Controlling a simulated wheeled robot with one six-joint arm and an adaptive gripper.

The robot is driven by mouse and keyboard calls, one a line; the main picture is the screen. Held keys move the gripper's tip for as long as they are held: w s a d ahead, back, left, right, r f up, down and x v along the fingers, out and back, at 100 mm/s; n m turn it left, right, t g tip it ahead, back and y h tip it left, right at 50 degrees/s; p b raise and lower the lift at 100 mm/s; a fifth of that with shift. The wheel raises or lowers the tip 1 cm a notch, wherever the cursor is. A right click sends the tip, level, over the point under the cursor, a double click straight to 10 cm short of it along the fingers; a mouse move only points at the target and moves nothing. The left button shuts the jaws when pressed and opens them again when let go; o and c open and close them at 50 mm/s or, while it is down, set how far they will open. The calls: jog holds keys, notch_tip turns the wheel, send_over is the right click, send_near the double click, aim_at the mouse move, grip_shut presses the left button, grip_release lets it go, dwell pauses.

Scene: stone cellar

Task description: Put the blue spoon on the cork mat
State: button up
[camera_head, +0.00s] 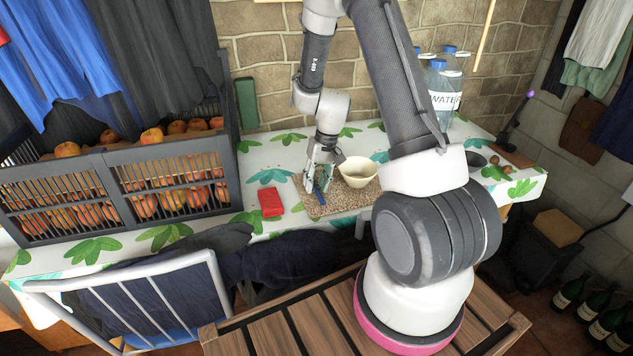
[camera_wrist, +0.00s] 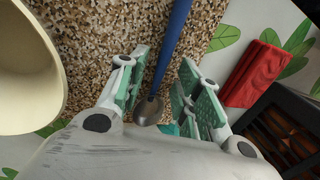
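The blue spoon (camera_wrist: 172,45) has a blue handle and a grey metal bowl end. In the wrist view it passes between the fingers of my gripper (camera_wrist: 164,62), with a visible gap to the right finger. The speckled cork mat (camera_wrist: 105,35) is beneath the spoon. In the head view, my gripper (camera_head: 318,180) points down over the left part of the cork mat (camera_head: 345,199), and the spoon's blue handle (camera_head: 321,198) shows just in front of the fingers. The fingers look apart. Whether the spoon rests fully on the mat is hard to tell.
A cream bowl (camera_head: 358,173) stands on the mat, right of my gripper. A red block (camera_head: 271,203) lies left of the mat on the leaf-patterned tablecloth. A dark crate (camera_head: 130,178) of orange fruit fills the left side. Water bottles (camera_head: 440,92) stand behind my arm.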

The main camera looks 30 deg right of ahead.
jog(key=shift+r, duration=0.1)
jog(key=s+d+r, duration=0.1)
jog(key=s+r, duration=0.1)
jog(key=r, duration=0.8)
jog(key=s+r, duration=0.3)
jog(key=r, duration=0.7)
jog(key=s+r+n+t+h, duration=0.1)
jog(key=s+r+t, duration=0.1)
jog(key=s+r, duration=0.4)
jog(key=s+r+t+h, duration=0.1)
jog(key=s+r, duration=0.4)
jog(key=s, duration=0.9)
jog(key=shift+r+n+t, duration=0.35)
jog(key=shift+n+t, duration=0.05)
jog(key=shift+s+a, duration=0.1)
jog(key=shift+a, duration=0.1)
